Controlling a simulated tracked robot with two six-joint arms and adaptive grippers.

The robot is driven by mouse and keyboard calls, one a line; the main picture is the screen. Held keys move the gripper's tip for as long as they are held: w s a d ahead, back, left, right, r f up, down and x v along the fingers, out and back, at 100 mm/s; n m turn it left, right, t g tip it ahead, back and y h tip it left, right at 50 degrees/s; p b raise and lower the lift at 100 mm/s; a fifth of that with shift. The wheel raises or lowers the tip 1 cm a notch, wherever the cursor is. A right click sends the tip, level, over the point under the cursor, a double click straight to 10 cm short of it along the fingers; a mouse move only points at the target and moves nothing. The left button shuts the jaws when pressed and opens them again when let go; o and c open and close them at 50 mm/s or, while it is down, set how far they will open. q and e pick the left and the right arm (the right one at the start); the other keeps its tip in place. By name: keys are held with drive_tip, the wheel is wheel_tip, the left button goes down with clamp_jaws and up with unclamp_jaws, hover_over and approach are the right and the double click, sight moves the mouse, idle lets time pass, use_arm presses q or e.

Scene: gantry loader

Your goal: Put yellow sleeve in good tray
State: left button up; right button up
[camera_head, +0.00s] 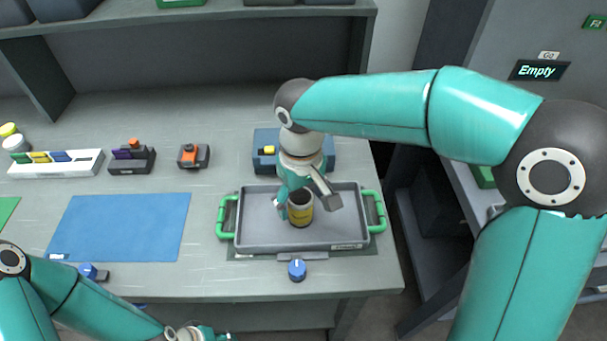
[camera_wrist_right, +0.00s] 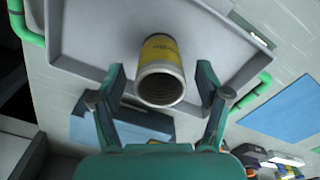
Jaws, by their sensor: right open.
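In the right wrist view the open fingers (camera_wrist_right: 160,88) stand on either side of the sleeve with gaps. My left gripper (camera_head: 207,334) is at the bottom edge, partly cut off.
A blue-grey block with a yellow part (camera_head: 266,151) stands behind the tray. A blue mat (camera_head: 120,228) lies left of the tray. Small fixtures (camera_head: 132,157) line the back left. A blue knob (camera_head: 297,269) is at the tray's front. A shelf (camera_head: 200,14) overhangs the back.

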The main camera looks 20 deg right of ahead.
wheel_tip(320, 180, up, 8)
drive_tip(key=shift+p, duration=0.3)
drive_tip(key=shift+s, duration=0.1)
idle(0.4)
